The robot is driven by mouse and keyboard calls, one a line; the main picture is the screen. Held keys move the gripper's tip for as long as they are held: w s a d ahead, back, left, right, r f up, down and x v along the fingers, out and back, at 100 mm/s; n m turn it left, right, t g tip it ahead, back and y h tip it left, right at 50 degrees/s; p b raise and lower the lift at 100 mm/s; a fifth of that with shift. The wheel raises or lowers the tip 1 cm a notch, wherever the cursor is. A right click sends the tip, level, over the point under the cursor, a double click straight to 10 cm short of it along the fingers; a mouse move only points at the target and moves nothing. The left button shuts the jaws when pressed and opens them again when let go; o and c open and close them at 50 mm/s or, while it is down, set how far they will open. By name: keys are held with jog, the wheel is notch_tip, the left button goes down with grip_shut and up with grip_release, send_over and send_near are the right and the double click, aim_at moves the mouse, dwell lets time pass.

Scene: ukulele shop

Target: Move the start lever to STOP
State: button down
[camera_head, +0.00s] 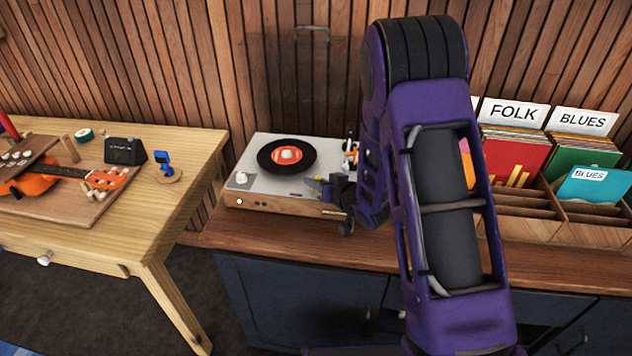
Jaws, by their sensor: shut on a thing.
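A record player (247,170) with a grey top and wooden base stands on the brown cabinet top, left of my arm. A black record (287,156) with an orange-red label lies on its platter. My purple arm comes in from the front and covers the player's right end. My gripper (318,187) is low at the player's front right, its fingers pointing left. It is shut on the start lever, which is too small and too covered to make out. Any STOP marking is unreadable from here. Part of the tonearm (350,153) shows behind the arm.
Record bins (545,222) with FOLK and BLUES cards stand at right on the cabinet (290,232). A wooden workbench (160,215) at left holds an orange ukulele (35,185), a black box (125,151) and a blue device (163,160). A slatted wall stands behind.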

jog(key=shift+a+n+g+h, duration=0.6)
jog(key=shift+n+h, duration=0.1)
jog(key=shift+h, duration=0.4)
jog(key=h+b, duration=0.1)
jog(key=a+n+h+b, duration=0.1)
jog(key=shift+w+f+g+b, duration=0.1)
jog(key=shift+w+g+b, duration=0.05)
jog(key=shift+g+b, duration=0.25)
jog(key=shift+a+n+h+b, duration=0.2)
jog(key=shift+n+h+b, duration=0.4)
jog(key=shift+h+b, duration=0.25)
jog(key=shift+g+h, duration=0.25)
jog(key=shift+g, duration=0.05)
jog(key=c, duration=1)
grip_release()
